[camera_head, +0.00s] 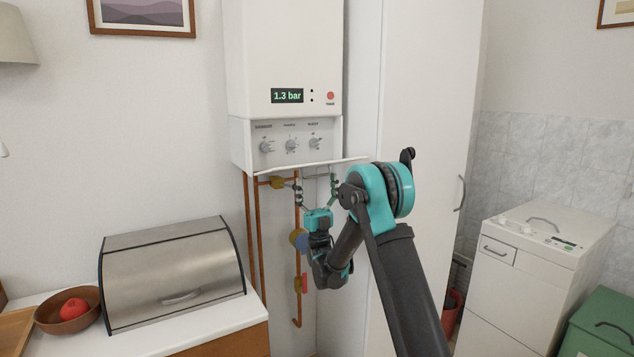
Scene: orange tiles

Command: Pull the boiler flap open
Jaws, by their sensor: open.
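The white boiler (284,55) hangs on the wall, its display reading 1.3 bar. Its flap (312,165) is folded down from the lower front and shows as a thin white, nearly level panel. The grey panel with three knobs (291,144) is uncovered above it. My gripper (316,189) is below the flap with its fingers pointing up, open, with nothing seen between them. Whether a fingertip touches the flap's underside I cannot tell.
Copper pipes (298,255) with valves run down the wall right behind my gripper. A tall white cabinet (420,110) stands close on the right. A steel bread bin (172,270) and a bowl (68,312) sit on the counter at left.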

